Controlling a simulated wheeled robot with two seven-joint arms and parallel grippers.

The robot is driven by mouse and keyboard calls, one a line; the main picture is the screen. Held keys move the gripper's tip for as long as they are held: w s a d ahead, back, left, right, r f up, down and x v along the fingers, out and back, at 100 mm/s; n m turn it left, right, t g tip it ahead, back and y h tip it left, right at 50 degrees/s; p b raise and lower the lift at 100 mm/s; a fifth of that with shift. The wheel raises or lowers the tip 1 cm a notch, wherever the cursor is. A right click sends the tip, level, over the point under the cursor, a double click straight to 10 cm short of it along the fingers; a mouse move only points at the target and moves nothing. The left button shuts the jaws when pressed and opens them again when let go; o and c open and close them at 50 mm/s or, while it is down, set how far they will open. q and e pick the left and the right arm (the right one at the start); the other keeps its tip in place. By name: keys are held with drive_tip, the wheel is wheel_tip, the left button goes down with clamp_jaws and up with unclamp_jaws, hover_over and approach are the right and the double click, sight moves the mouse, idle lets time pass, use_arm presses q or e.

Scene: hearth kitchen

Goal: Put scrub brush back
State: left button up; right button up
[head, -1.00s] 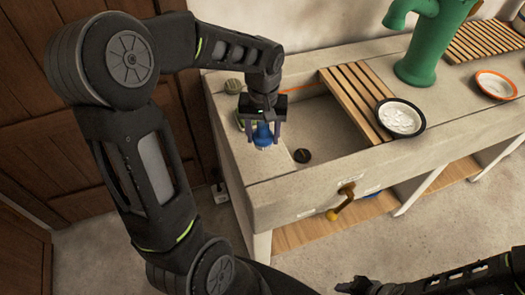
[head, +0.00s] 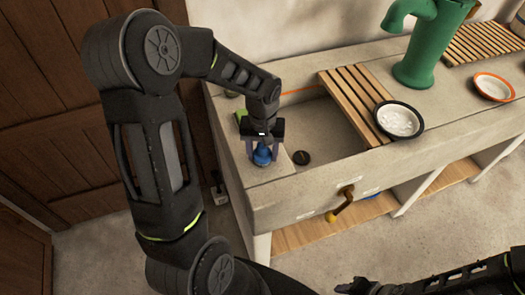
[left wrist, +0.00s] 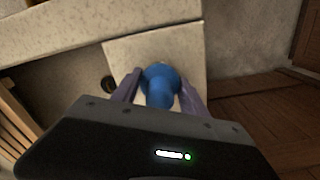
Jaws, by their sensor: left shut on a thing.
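The scrub brush shows as a blue knobbed thing (head: 262,155) at the left end of the stone sink counter. My left gripper (head: 263,150) points down and is shut on its blue handle. The blue handle also shows between the fingers in the left wrist view (left wrist: 159,82). The brush's lower end is hidden, so I cannot tell whether it touches the counter. My right gripper (head: 355,286) is at the bottom edge of the head view, far from the brush; its jaws are too unclear to read.
The stone counter (head: 275,195) has a sunken basin with a dark round drain plug (head: 301,158). A slatted wooden rack (head: 355,100) lies across the basin. A dark-rimmed bowl (head: 400,120) and a green pump (head: 420,50) stand to the right. A green thing (head: 240,115) sits behind my left gripper.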

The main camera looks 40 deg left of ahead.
use_arm(q)
drive_tip(key=shift+f, duration=0.1)
drive_tip(key=o, duration=1.4)
drive_tip(key=shift+o, duration=0.2)
wheel_tip(320, 180, up, 12)
drive_tip(key=shift+r+b, duration=0.15)
drive_tip(key=shift+b, duration=0.3)
